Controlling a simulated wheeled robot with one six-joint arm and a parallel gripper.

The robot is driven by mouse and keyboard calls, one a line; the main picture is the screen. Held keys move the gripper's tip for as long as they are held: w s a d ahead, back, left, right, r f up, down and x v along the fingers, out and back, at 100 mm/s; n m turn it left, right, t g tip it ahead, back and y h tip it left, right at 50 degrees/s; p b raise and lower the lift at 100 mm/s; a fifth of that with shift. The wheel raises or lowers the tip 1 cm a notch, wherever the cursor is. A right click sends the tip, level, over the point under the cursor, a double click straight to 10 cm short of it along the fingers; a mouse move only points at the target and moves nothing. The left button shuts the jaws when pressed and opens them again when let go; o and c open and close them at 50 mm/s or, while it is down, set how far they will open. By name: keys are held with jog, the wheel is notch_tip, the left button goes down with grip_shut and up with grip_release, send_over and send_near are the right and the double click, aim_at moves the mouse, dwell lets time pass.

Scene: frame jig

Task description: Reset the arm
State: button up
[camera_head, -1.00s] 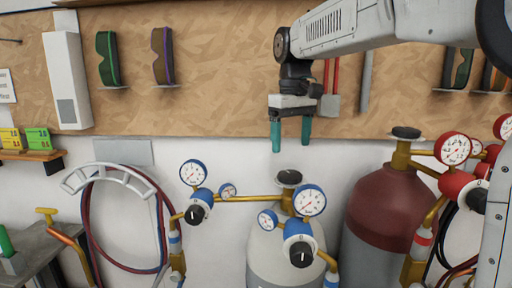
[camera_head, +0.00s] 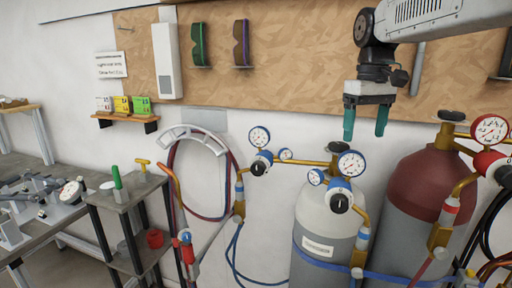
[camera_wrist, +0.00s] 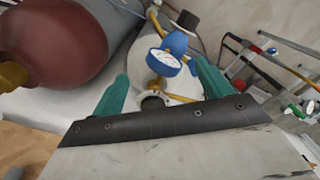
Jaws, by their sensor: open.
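My gripper (camera_head: 365,122) hangs at the upper right in the head view, its two green fingers pointing down and apart with nothing between them. It is in front of the board and wall, above the grey and red gas cylinders in the picture. In the wrist view my gripper (camera_wrist: 160,92) shows its green fingers spread wide. A blue gauge (camera_wrist: 164,62) and the grey cylinder (camera_wrist: 150,50) appear beyond the gap. My arm (camera_head: 420,15) reaches in from the upper right.
The red cylinder (camera_head: 425,185) and grey cylinder (camera_head: 322,215) carry gauges and hoses on the right. A hose rack (camera_head: 193,135) hangs on the wall. A small shelf stand (camera_head: 125,197) and a workbench (camera_head: 60,212) with metal parts stand at left. Glasses hang on the board (camera_head: 290,60).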

jog(key=s+f+m, duration=0.1)
jog(key=s+f, duration=0.4)
jog(key=s, duration=0.5)
jog(key=s+d+f+m+t, duration=0.1)
jog(key=s+f, duration=0.4)
jog(key=s, duration=0.5)
jog(key=s+d+f+m, duration=0.1)
jog(key=s+f, duration=0.4)
jog(key=s, duration=0.6)
jog(key=shift+d+f+m, duration=0.15)
jog(key=shift+m, duration=0.55)
jog(key=shift+w, duration=0.1)
